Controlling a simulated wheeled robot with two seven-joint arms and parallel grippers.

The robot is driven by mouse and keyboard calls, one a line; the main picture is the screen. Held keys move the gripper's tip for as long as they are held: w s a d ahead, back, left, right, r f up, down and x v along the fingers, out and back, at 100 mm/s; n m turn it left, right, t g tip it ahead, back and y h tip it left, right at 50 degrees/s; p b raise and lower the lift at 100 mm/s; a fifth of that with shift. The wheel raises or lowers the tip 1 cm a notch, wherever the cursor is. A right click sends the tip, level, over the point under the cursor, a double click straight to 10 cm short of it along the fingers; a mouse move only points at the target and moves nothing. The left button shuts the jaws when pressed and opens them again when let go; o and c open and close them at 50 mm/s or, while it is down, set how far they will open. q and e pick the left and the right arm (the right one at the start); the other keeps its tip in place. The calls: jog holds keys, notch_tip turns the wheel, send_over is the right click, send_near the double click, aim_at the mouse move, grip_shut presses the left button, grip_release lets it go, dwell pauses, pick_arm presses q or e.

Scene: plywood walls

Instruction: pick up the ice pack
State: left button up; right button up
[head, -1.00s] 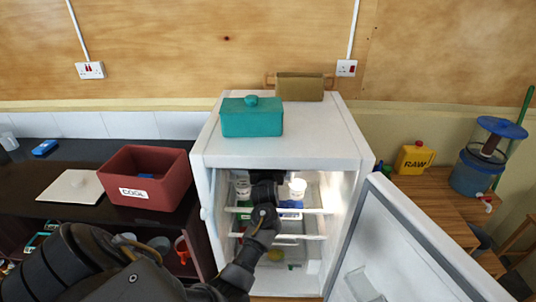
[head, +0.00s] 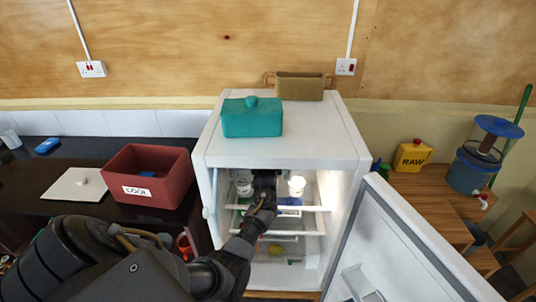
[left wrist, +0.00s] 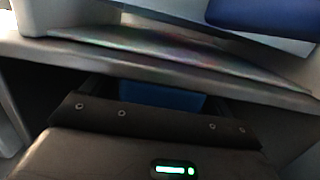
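My left arm reaches into the open white fridge (head: 285,150); its gripper (head: 264,180) is at the upper shelf, between two white cups, and its fingertips are hidden. A blue item with a pale front (head: 290,203) sits on that shelf just right of my gripper; it may be the ice pack, but I cannot be sure. The left wrist view shows a blue piece (left wrist: 160,96) just beyond the dark gripper body, under a pale shelf edge, and a darker blue surface (left wrist: 265,18) at upper right. I cannot tell whether the fingers hold anything. My right gripper is out of view.
The fridge door (head: 405,245) stands open at the right. White cups (head: 244,187) (head: 296,186) flank my gripper. The red COOL box (head: 150,175), its lid (head: 75,185) and a blue block (head: 47,145) are on the left counter. A teal box (head: 252,118) stands on the fridge.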

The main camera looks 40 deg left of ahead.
pick_arm(q)
jog(key=c, duration=1)
jog(key=shift+r+b, duration=0.45)
jog(key=shift+b, duration=0.05)
jog(key=shift+s+d+r, duration=0.15)
jog(key=shift+r, duration=0.05)
jog(key=shift+f+b+v, duration=0.4)
jog(key=shift+b+v, duration=0.35)
jog(key=shift+v, duration=2.15)
jog(key=shift+f+b+v, duration=0.4)
jog(key=shift+b+v, duration=0.3)
jog(key=shift+v, duration=2.2)
jog(key=shift+f+b+v, duration=0.4)
jog(key=shift+b+v, duration=0.35)
jog(key=shift+v, duration=2.2)
